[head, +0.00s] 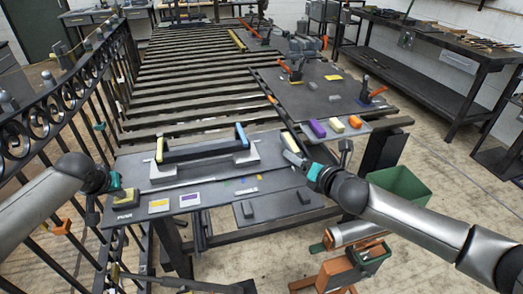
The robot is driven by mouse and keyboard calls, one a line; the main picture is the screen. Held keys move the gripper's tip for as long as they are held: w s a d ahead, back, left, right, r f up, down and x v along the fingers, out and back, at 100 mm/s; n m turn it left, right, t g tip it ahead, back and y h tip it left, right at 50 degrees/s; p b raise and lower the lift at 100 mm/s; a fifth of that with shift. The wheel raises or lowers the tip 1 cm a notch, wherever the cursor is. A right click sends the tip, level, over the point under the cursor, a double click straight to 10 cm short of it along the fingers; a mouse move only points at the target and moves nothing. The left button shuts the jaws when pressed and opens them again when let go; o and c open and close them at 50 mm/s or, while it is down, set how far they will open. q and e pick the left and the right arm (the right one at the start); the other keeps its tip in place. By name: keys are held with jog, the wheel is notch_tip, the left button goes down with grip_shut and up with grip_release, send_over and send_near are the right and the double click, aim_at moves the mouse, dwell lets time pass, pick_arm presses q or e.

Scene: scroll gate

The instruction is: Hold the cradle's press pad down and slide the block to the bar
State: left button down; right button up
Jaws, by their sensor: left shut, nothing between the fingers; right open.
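The cradle is a dark grey plate (225,185) on the bench. A raised dark bar (200,150) with a yellow left end and a blue right end spans its back. A dark pad (126,198), seemingly the press pad, sits at the plate's left edge above a white-lettered label. My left gripper (116,182) is shut and empty, close to this pad; I cannot tell whether they touch. My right gripper (312,163) is open near the plate's right end. Which block the task means is unclear.
A second dark board (320,95) with orange-handled clamps stands behind. A black railing (70,105) runs along the left. A green bin (400,187) stands at right below bench height.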

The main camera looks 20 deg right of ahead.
aim_at(298, 153)
jog(key=d+n, duration=0.1)
jog(key=d+f+n+h, duration=0.1)
jog(key=n, duration=0.1)
jog(key=d+n, duration=0.1)
jog(key=n, duration=0.1)
jog(key=shift+s+d+f+h, duration=0.2)
jog(key=shift+s+d+h, duration=0.1)
jog(key=shift+s+h, duration=0.1)
jog(key=shift+n, duration=0.3)
jog(key=shift+f+x, duration=0.15)
jog(key=shift+x, duration=2.85)
jog(key=shift+f+x, duration=0.1)
jog(key=shift+x, duration=2.85)
jog(key=shift+s, duration=0.1)
grip_shut()
